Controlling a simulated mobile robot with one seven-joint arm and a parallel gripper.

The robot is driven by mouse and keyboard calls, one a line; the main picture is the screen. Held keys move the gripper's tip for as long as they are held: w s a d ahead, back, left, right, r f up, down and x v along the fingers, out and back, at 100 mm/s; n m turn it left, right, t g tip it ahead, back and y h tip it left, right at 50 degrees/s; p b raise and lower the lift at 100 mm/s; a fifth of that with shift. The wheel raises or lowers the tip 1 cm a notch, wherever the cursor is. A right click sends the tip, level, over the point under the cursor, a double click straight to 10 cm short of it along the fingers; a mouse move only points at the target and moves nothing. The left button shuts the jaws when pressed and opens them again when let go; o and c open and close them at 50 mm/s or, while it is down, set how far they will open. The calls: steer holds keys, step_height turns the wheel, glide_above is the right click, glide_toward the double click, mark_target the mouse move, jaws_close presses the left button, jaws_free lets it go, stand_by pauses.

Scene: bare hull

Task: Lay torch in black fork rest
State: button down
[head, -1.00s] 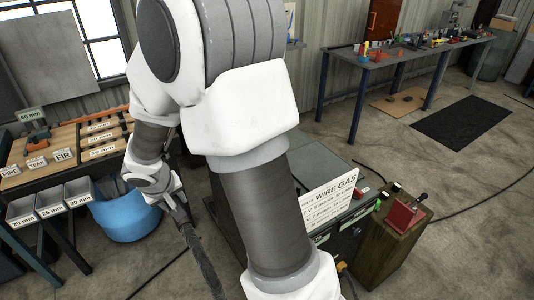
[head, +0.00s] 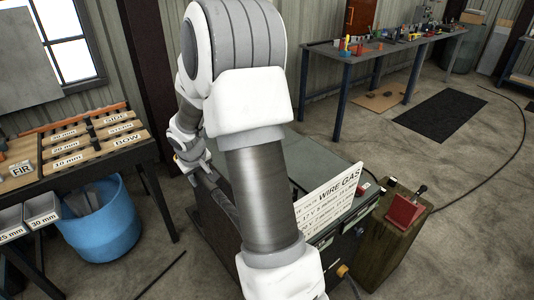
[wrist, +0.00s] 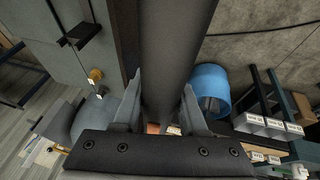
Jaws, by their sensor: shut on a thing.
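My gripper (wrist: 162,84) is shut on a thick dark grey cylinder, which I take to be the torch (wrist: 178,40). It runs between the two fingers and out of the top of the wrist view. In the head view my gripper (head: 201,172) is left of my forearm, above the left side of a grey-green bench, and the dark torch (head: 219,194) slopes down right from it until my arm hides it. A thin black branched piece (wrist: 80,34) at upper left of the wrist view may be the fork rest; I cannot be sure. It is apart from the torch.
The grey-green bench (head: 318,157) carries a white wire-and-gas sign (head: 328,204). A wooden block (head: 385,245) with a red item stands right of it. A blue bin (head: 104,228) and a rack of labelled wood trays (head: 98,140) are left. Open floor lies at right.

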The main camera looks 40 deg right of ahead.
steer(key=s+d+f, duration=0.1)
steer(key=d+f, duration=0.1)
steer(key=d, duration=1)
steer(key=s+d+f, duration=0.1)
steer(key=d+f, duration=0.1)
steer(key=d, duration=1.1)
steer(key=shift+f, duration=0.15)
steer(key=shift+f+b, duration=3.65)
steer(key=shift+f, duration=1.35)
steer(key=shift+c, duration=1.8)
jaws_free()
steer(key=shift+f, duration=0.1)
